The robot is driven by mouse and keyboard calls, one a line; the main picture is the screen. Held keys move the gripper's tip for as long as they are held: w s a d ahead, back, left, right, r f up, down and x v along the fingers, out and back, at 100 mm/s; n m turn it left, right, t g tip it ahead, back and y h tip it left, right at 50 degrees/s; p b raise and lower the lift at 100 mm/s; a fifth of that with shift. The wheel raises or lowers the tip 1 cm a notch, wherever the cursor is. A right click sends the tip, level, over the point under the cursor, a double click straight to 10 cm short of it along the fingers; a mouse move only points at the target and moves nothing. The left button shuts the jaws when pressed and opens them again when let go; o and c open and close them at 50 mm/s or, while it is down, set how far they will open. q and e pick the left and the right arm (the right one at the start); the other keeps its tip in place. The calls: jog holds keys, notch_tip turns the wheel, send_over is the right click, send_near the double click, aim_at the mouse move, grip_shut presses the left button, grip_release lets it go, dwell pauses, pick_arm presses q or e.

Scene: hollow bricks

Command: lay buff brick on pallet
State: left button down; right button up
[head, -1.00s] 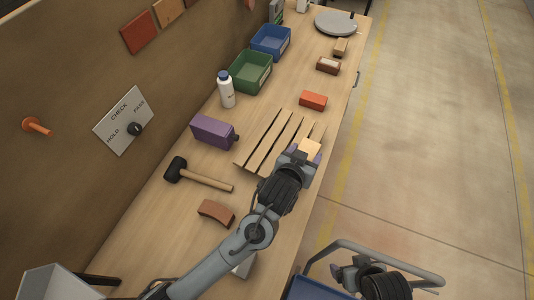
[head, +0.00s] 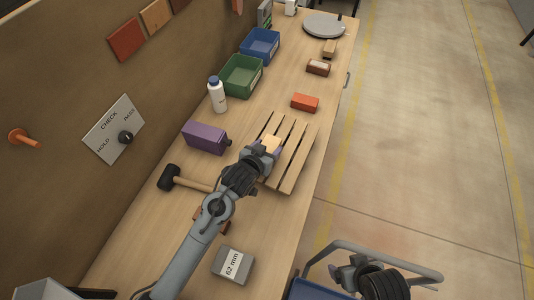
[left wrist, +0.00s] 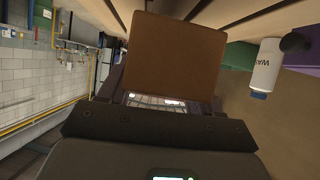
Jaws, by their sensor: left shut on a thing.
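The buff brick (head: 271,143) is in my left gripper (head: 265,147), which is shut on it over the left part of the slatted wooden pallet (head: 297,158). In the left wrist view the brick (left wrist: 176,52) shows as a brown face between the jaws, with pale slats beyond it. I cannot tell whether the brick touches the slats. My arm hides the near left part of the pallet. My right gripper (head: 342,274) is low at the right, off the bench; its jaws are too unclear to read.
A white bottle (head: 216,96), a green bin (head: 241,77) and a blue bin (head: 260,46) stand along the wall. An orange brick (head: 305,102) lies beyond the pallet. A grey "62 mm" block (head: 233,266) is nearer.

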pick_arm(q)
jog(key=shift+f, duration=1.45)
jog(key=shift+f, duration=0.2)
jog(key=shift+c, duration=1)
grip_release()
